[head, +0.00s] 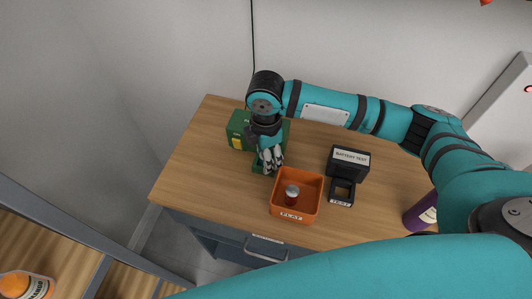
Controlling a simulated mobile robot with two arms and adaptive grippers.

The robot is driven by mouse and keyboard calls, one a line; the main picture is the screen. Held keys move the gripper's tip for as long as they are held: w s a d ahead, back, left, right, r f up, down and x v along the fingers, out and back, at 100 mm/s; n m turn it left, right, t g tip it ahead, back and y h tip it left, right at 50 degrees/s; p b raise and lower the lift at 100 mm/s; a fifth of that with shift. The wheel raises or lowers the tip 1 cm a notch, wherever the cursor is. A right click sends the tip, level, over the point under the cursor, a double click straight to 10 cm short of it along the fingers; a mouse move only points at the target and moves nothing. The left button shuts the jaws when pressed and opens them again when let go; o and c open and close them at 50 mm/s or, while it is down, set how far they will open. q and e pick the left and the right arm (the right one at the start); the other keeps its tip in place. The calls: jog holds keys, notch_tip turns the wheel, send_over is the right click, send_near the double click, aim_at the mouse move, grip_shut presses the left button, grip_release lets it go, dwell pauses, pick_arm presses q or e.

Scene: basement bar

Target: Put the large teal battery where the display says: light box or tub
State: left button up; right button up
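The orange tub (274,199), with a label reading FLAT, stands on the desk with a small silver-and-red battery (292,193) inside. A dark green box (236,131) with a yellow patch stands behind it to the left, partly hidden by my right arm; it may be the light box. My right gripper (271,160) points down at the green box's front, just behind the tub; its fingertips are too small to judge. The black tester (349,160), labelled BATTERY TEST, stands right of the tub; I read no result on it. I cannot make out a large teal battery. My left gripper is out of view.
A small black square holder (341,191) sits in front of the tester. The wooden desk (190,160) is clear at left. An orange jar (20,286) is at lower left.

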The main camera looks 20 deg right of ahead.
jog(key=shift+w+d+r, duration=0.1)
jog(key=shift+w+r, duration=0.1)
jog(key=shift+w, duration=0.1)
jog(key=shift+w+r, duration=0.1)
jog(key=shift+r, duration=0.15)
notch_tip(320, 180, up, 11)
jog(key=shift+s, duration=0.35)
